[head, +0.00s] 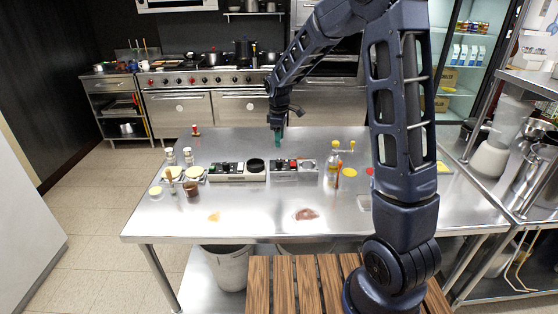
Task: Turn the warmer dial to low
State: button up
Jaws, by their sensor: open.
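Two low grey control units sit side by side in the middle of the steel table. The left unit (226,177) has dark parts on top and a round black piece at its right end. The right unit (290,175) has dark and red parts and a round grey piece at its right end. I cannot tell which part is the warmer dial or where it points; the marks are too small to read. My gripper (278,140), with teal fingertips, hangs down behind the right unit, seemingly above the table and apart from the unit. It is open and appears empty.
The steel table (260,214) holds shakers (188,156), small bowls and a brown jar (191,189) at left. The back left tabletop is mostly clear.

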aim_at(279, 160)
jog(key=f, duration=1.1)
jog(key=shift+w, duration=0.25)
jog(key=shift+c, duration=0.2)
jog(key=c, duration=1)
